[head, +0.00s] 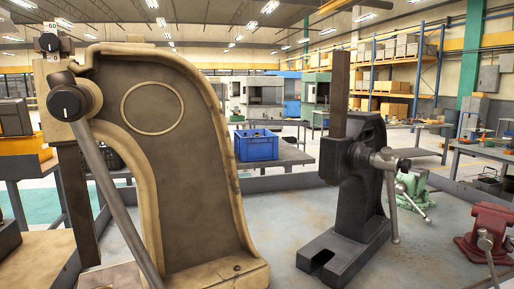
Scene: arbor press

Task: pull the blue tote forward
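The blue tote (256,145) is an open-topped plastic crate in the head view, a little left of the picture's middle. It stands on a grey table (290,155) behind the near workbench. The tan press frame in front stands just left of it and may hide a little of its left side. Neither of my grippers shows in this view.
A large tan arbor press (165,190) fills the left foreground. A dark arbor press (352,200) stands right of the middle on the grey workbench (290,225). Bare bench top shows between the presses.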

